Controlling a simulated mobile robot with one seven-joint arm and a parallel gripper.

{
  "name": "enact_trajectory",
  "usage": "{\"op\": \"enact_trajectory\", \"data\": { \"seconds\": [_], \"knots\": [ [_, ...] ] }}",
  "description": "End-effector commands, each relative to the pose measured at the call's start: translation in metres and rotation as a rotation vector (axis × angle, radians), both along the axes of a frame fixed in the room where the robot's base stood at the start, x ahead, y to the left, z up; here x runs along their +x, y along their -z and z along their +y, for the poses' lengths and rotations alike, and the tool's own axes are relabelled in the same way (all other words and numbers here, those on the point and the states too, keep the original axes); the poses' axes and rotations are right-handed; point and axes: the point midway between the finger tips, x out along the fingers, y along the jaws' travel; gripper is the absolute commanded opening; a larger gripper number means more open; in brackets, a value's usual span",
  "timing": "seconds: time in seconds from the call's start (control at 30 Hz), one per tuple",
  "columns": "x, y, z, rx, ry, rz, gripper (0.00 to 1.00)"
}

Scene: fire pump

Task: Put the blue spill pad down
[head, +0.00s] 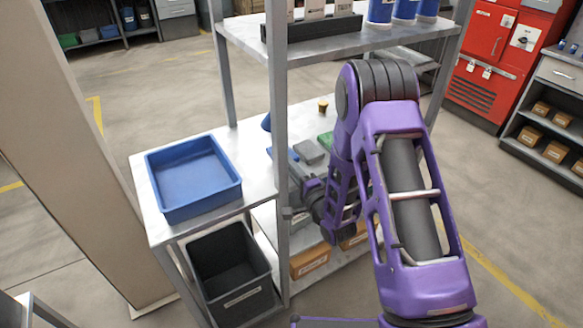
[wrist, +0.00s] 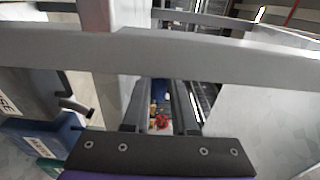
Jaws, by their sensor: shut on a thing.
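My gripper (head: 294,212) is low beside the front post of the metal rack, reaching left at about the worktop's front edge. It also shows in the wrist view (wrist: 160,128), with its two dark fingers a little apart. A small dark blue patch shows between them, perhaps the blue spill pad (wrist: 158,90); its outline is not clear. In the head view, the post and my arm hide what the fingers hold. A blue tray (head: 190,178), open and empty, sits on the left end of the worktop, left of my gripper and apart from it.
The rack post (head: 279,120) stands right by my gripper. A grey block (head: 308,152) and a green item (head: 326,138) lie on the worktop behind my arm. A black bin (head: 232,272) stands below the tray. A pale bar (wrist: 110,55) crosses the wrist view.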

Motion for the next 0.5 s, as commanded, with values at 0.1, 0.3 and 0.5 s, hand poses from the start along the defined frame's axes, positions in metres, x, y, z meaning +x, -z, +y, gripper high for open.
{"op": "enact_trajectory", "data": {
  "seconds": [0.1, 0.3, 0.5],
  "knots": [
    [0.0001, 0.0043, -0.0001, 0.001, 0.000, -0.001, 0.00],
    [0.0002, 0.0059, -0.0003, 0.001, 0.000, -0.001, 0.00],
    [0.0000, 0.0060, -0.0002, 0.000, 0.000, 0.000, 0.55]
  ]
}}
